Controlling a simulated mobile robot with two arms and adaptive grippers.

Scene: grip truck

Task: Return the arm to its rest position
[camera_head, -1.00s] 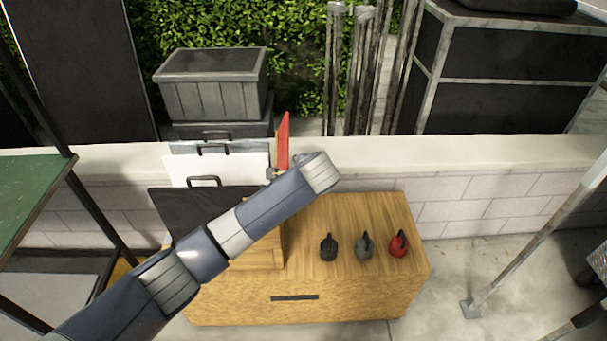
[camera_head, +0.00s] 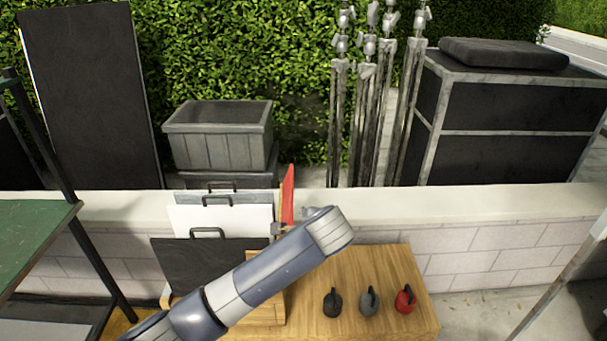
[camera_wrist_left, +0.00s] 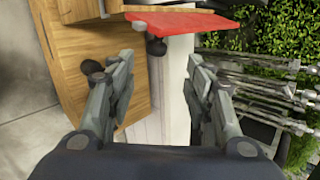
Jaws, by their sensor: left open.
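My left arm (camera_head: 265,275) reaches up from the lower left in the head view, over the wooden cabinet (camera_head: 385,270). Its gripper is mostly hidden behind the arm's end there. In the left wrist view my left gripper (camera_wrist_left: 162,85) is open, its two fingers wide apart with nothing between them. A red panel (camera_wrist_left: 185,28) lies just beyond the fingertips in that view, apart from them as far as I can tell. The red panel also stands upright behind the arm's end in the head view (camera_head: 288,195). My right gripper is not in view.
A black item (camera_head: 332,303), a grey item (camera_head: 369,302) and a red item (camera_head: 405,299) stand on the cabinet. Handled boards (camera_head: 190,222) stand left of the red panel. A low wall (camera_head: 480,205) runs behind. A green-topped rack (camera_head: 30,235) is at left.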

